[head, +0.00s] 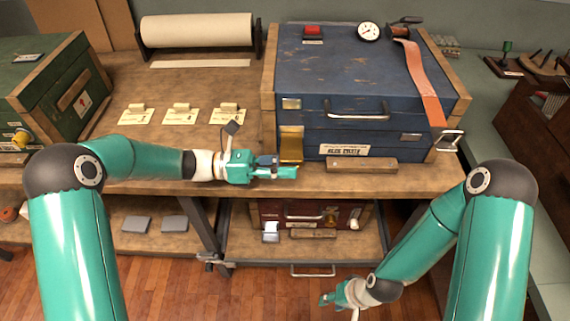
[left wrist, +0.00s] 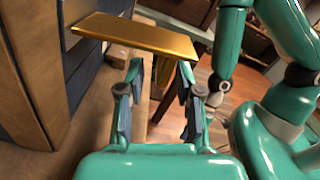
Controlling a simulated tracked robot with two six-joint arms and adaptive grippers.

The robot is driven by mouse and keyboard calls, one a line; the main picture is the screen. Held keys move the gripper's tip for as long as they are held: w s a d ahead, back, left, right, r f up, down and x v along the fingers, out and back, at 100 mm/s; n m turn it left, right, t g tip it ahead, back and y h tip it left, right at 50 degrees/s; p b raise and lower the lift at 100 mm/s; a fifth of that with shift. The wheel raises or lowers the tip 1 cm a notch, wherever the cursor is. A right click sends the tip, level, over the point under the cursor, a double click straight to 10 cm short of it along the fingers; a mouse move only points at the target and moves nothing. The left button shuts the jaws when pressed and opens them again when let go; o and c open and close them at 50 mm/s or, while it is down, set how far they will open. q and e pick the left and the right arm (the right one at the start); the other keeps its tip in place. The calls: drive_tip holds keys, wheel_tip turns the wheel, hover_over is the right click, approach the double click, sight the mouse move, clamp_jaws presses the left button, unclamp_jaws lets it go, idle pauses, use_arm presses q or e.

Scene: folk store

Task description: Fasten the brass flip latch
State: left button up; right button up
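The blue case (head: 345,75) stands on the bench with its lid down. The brass latch flap (head: 291,146) is at the left of its front, below a small brass plate (head: 291,103) on the lid. In the left wrist view the flap (left wrist: 140,35) juts out from the case front. My left gripper (head: 288,172) is just below and in front of the flap. In the left wrist view its fingers (left wrist: 160,75) are spread, with the flap beyond and above the tips; I cannot tell whether they touch. My right gripper (head: 337,304) hangs low, empty, its fingers apart.
A wooden block (head: 361,165) lies before the case. An orange strap (head: 420,85) with a buckle (head: 449,140) hangs over its right side. Tags (head: 182,114) and a paper roll (head: 197,30) lie left. A lower shelf (head: 300,250) holds a red case (head: 305,212).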

use_arm(q)
clamp_jaws()
drive_tip(key=shift+r, duration=0.1)
idle(0.4)
